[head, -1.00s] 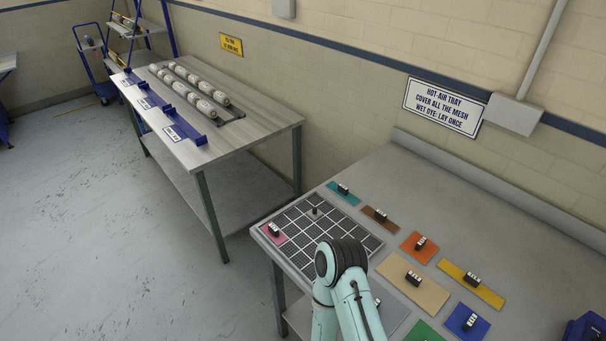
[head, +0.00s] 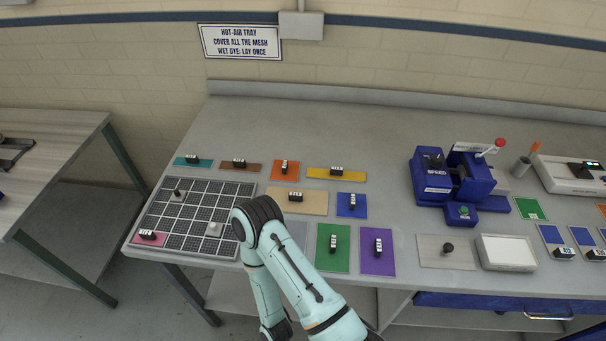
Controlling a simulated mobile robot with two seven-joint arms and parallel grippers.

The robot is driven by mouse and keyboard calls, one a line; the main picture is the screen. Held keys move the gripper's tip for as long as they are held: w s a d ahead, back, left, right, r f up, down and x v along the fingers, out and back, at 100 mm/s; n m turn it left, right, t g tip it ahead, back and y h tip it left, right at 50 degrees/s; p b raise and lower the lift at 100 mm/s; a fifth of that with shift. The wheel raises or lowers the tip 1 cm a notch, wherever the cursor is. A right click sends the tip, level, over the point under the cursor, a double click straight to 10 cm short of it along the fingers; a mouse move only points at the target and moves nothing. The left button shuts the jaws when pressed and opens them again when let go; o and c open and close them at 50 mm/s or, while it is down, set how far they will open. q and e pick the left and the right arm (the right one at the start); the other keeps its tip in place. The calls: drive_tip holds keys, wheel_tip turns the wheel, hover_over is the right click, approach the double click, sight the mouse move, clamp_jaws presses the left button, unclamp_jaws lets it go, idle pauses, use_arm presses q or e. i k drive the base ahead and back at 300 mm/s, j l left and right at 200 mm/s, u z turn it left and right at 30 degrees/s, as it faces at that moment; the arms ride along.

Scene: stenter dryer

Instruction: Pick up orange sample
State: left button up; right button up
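The orange sample (head: 278,176) is a small upright rectangle lying flat on the grey table, behind the larger tan sample (head: 311,207). A black and white labelled block (head: 284,168) stands on it. A brown sample (head: 228,168) lies to its left and a yellow one (head: 354,174) to its right. One teal arm of mine bends up in front of the table, with its dark joint near the mesh tray (head: 140,228). Neither gripper shows in the head view.
The mesh tray has a pink sample (head: 141,240) at its near left corner. Teal (head: 205,164), blue (head: 342,212), green (head: 323,261) and purple (head: 386,270) samples lie around. A blue press (head: 428,188) stands to the right. The table's back strip is clear.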

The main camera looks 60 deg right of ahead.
sight(283, 170)
drive_tip(key=i+j+z, duration=0.1)
drive_tip(key=z, duration=0.8)
drive_tip(key=l+z, duration=0.3)
drive_tip(key=z, duration=0.15)
drive_tip(key=l+z, duration=0.4)
drive_tip(key=k+j+u, duration=0.1)
